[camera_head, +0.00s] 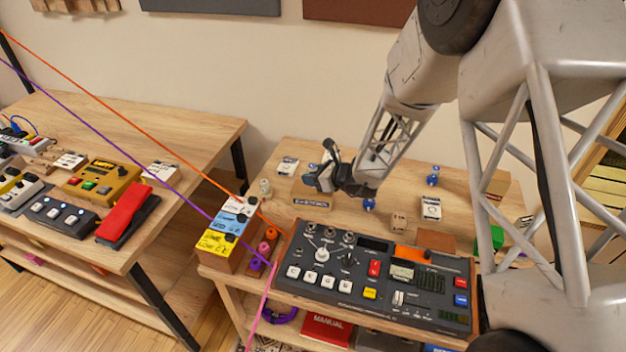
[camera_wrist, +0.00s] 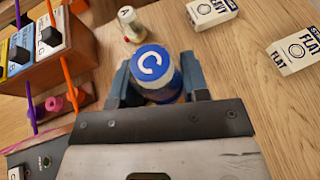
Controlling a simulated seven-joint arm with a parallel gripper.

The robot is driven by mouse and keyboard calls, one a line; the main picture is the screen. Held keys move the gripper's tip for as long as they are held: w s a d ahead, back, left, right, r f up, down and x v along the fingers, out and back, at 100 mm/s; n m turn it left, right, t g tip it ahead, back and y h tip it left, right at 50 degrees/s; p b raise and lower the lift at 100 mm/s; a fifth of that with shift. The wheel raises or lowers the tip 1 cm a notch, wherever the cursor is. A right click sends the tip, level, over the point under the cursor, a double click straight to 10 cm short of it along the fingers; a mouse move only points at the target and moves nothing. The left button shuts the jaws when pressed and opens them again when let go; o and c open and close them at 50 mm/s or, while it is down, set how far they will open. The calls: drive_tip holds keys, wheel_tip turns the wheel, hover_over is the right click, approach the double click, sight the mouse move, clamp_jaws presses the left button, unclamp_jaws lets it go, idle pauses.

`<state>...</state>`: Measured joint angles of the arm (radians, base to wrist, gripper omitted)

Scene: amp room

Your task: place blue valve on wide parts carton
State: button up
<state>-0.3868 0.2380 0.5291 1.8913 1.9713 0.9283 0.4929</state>
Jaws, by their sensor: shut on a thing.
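My gripper (camera_head: 326,180) is shut on a blue valve (camera_wrist: 151,66), a round piece with a blue top marked with a white C. In the wrist view the valve sits between the two blue-grey fingers of my gripper (camera_wrist: 156,84). In the head view I cannot clearly tell the valve from the fingers. A low brown carton (camera_head: 311,202) with a dark label on its front stands just below and beside my gripper; it looks like the parts carton. I cannot tell whether the valve touches it. In the wrist view the carton is not clearly visible.
A cream-topped valve marked A (camera_wrist: 130,24) stands near the held one. White boxes (camera_wrist: 296,50) lie to its right. Other blue valves (camera_head: 369,204) (camera_head: 433,176) stand on the table. A large control panel (camera_head: 375,275) fills the front, with a pedal rack (camera_head: 230,232) at its left.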

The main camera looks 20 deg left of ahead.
drive_tip(key=shift+f, duration=0.9)
drive_tip(key=shift+f, duration=0.15)
drive_tip(key=o, duration=0.9)
drive_tip(key=shift+o, duration=0.2)
drive_tip(key=shift+r, duration=0.2)
drive_tip(key=v, duration=1.2)
